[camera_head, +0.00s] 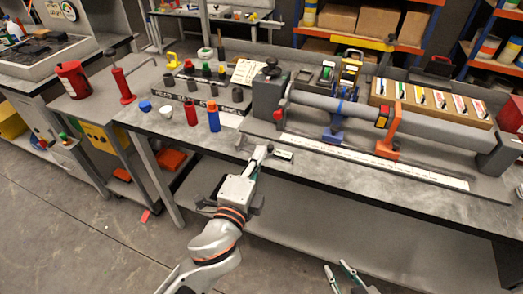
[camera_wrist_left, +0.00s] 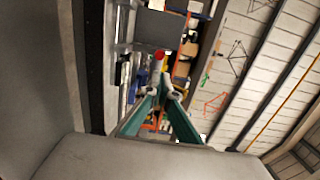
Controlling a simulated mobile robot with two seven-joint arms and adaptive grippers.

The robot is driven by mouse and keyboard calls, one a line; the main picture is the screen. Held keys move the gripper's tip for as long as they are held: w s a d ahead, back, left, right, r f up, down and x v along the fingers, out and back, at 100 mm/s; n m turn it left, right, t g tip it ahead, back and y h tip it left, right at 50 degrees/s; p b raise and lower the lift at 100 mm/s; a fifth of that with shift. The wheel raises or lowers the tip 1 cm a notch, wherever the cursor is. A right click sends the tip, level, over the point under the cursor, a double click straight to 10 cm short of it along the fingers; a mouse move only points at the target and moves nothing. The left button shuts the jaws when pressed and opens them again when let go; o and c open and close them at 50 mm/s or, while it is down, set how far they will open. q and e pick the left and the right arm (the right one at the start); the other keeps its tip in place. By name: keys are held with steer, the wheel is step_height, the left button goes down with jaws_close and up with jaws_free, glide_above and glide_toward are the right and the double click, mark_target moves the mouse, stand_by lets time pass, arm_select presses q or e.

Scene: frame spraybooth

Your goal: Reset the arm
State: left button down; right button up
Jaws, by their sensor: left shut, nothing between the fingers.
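My left arm comes up from the bottom of the head view. My left gripper (camera_head: 264,150) is shut and empty, at the front edge of the workbench (camera_head: 330,168). In the left wrist view its green fingers (camera_wrist_left: 162,80) meet at the tips with nothing between them. My right gripper (camera_head: 335,265) shows at the bottom of the head view, below the bench, with its two fingers apart and nothing seen between them. The rest of the right arm is mostly out of view.
A red bottle (camera_head: 191,112) and a blue bottle (camera_head: 214,115) stand left of my left gripper. A long grey tube (camera_head: 350,107) lies in a fixture behind it, with an orange clamp (camera_head: 388,132). A white ruler strip (camera_head: 375,163) lies in front. The floor (camera_head: 100,240) at left is mostly clear.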

stand_by(0.4)
arm_select(q)
steer(key=s+a+f+n+g, duration=0.2)
steer(key=s+a+f+n, duration=0.3)
steer(key=f, duration=0.4)
steer(key=s+a+f+n+g+y, duration=0.1)
steer(key=s+a+f+n+g, duration=0.1)
steer(key=s+a+f+n, duration=0.4)
steer(key=s+a+f+n+g, duration=0.2)
steer(key=s+a+f+n, duration=0.3)
steer(key=f, duration=0.9)
steer(key=shift+s+a+n+g+y, duration=0.3)
steer(key=shift+s+y, duration=0.1)
steer(key=shift+s, duration=0.2)
steer(key=shift+f, duration=0.1)
